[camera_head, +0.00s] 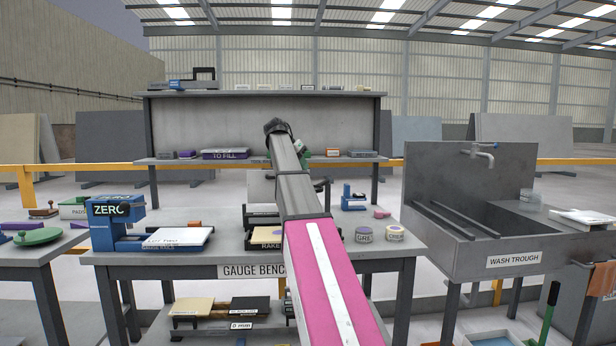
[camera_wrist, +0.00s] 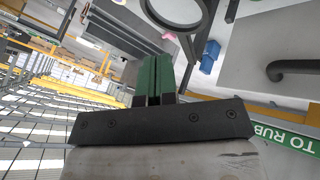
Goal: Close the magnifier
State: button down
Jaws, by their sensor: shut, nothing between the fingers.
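A black ring on a thin dark stem, which looks like the magnifier (camera_wrist: 178,29), shows at the top edge of the wrist view, partly cut off. It lies beyond my gripper's fingertips, and no contact shows. In the head view my arm hides most of that spot, and I cannot make out the magnifier clearly there. My gripper (camera_wrist: 153,62) has green fingers pressed together with nothing between them. In the head view it is largely hidden behind the wrist, above the back of the gauge bench (camera_head: 240,272).
A blue stand (camera_head: 352,199), a pink item (camera_head: 381,213) and two round tins (camera_head: 364,234) stand right of my arm. A blue ZERO gauge (camera_head: 112,222) stands at the left. A shelf (camera_head: 190,161) runs behind. The wash trough (camera_head: 470,250) is at the right.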

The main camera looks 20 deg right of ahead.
aim_at(317, 186)
jog(key=x, duration=0.9)
jog(key=shift+f, duration=0.15)
jog(key=shift+s+d, duration=0.1)
